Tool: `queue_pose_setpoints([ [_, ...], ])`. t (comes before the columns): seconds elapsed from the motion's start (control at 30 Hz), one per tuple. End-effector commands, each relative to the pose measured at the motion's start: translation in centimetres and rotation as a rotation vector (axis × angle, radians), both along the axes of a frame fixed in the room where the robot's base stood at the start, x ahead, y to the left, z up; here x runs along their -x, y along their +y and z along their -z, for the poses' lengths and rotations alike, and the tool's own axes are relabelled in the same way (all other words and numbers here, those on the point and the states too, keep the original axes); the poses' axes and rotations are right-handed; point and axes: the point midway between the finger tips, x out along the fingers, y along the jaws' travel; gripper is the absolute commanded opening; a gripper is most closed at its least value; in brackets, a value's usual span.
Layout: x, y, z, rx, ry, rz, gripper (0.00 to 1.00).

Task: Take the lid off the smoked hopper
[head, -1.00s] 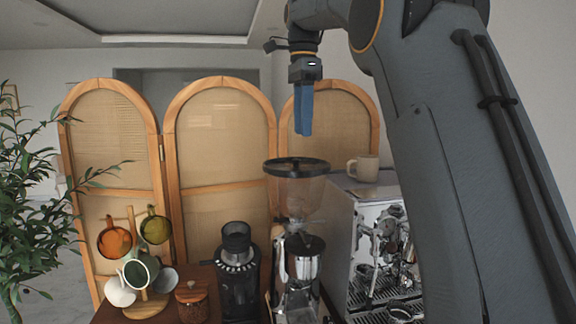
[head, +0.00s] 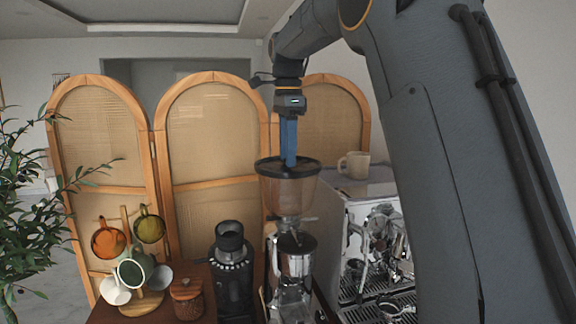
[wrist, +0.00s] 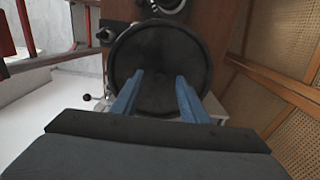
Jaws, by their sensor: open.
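The smoked hopper (head: 286,196) is a brownish see-through funnel on top of the tall grinder (head: 292,262), in the middle of the head view. Its round black lid (head: 268,168) sits on the hopper's top; the lid (wrist: 160,50) also fills the upper middle of the wrist view. My gripper (head: 289,163) points down with its blue fingers just over the lid's middle. In the wrist view the two blue fingers (wrist: 157,95) are apart, with the lid beyond them. Whether the tips touch the lid or its knob is hidden.
An espresso machine (head: 375,245) stands right of the grinder, with a beige mug (head: 354,165) on top. A smaller black grinder (head: 233,275), a wooden-lidded jar (head: 187,298) and a mug tree (head: 127,225) with several mugs stand left. A folding screen (head: 212,150) is behind.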

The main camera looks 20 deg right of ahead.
Motion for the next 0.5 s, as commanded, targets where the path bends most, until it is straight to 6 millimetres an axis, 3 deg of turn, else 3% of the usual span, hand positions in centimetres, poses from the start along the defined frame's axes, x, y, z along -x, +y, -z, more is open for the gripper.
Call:
queue_pose_setpoints([
  [0.1, -0.01, -0.02, 0.02, 0.0, 0.0, 0.0, 0.4],
  [0.33, -0.01, -0.02, 0.0, 0.0, 0.0, 0.0, 0.01],
  [0.5, -0.01, -0.02, -0.02, 0.0, 0.0, 0.0, 0.0],
])
